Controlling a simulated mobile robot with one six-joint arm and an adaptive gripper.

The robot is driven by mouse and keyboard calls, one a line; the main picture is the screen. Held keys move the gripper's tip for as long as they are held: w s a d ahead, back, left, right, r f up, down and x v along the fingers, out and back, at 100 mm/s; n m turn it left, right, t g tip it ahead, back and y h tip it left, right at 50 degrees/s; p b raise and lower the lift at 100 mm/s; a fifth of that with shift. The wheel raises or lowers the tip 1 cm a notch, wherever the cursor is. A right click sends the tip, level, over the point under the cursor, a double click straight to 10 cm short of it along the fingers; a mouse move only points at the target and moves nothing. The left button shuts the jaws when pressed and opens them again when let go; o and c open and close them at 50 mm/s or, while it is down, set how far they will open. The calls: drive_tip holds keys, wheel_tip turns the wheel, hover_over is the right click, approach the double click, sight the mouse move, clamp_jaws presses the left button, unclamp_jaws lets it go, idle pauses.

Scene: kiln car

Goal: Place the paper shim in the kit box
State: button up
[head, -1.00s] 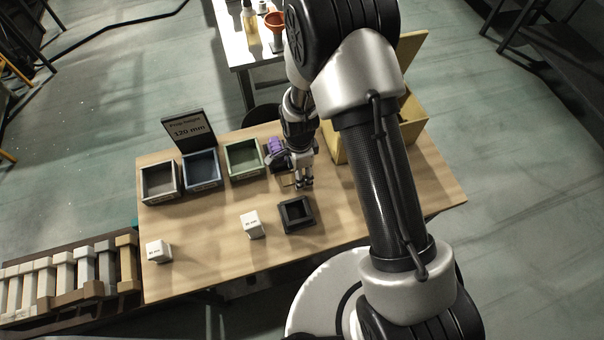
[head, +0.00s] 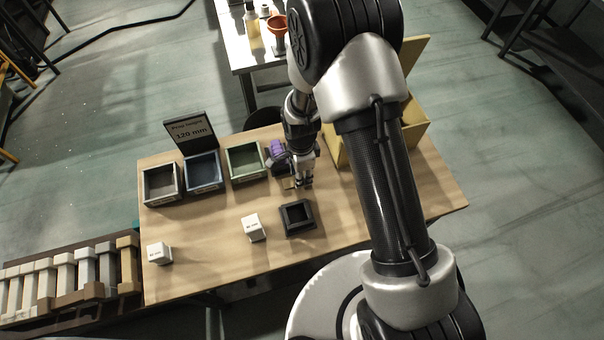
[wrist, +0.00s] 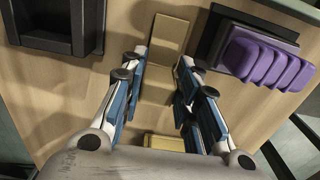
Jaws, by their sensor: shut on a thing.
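My gripper (head: 304,184) is low over the table, between the black square tray and the purple item. In the wrist view its fingers (wrist: 163,62) are closed in on a tan, paper-like strip, which I take to be the paper shim (wrist: 158,88). Tan pieces show beyond and below the fingertips, and I cannot tell whether they are all one strip. No container is marked as the kit box. A black square open tray (head: 285,220) lies just in front of my gripper, and it also shows in the wrist view (wrist: 88,30). A yellow open box (head: 412,134) stands at the right, partly hidden by my arm.
Three open bins, grey (head: 161,200), blue (head: 203,187) and green (head: 246,175), stand in a row at left. A "120 mm" sign (head: 189,131) is behind them. Two white blocks (head: 253,228) (head: 158,254) stand in front. A purple item (wrist: 262,55) sits in a dark holder.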

wheel_tip(320, 180, up, 20)
drive_tip(key=p, duration=0.5)
drive_tip(key=d+n+b, duration=0.1)
drive_tip(key=d+n, duration=1.2)
drive_tip(key=n, duration=0.1)
drive_tip(key=shift+d+r+n+b, duration=0.15)
drive_tip(key=shift+r+n+b, duration=0.05)
drive_tip(key=shift+n+b, duration=0.2)
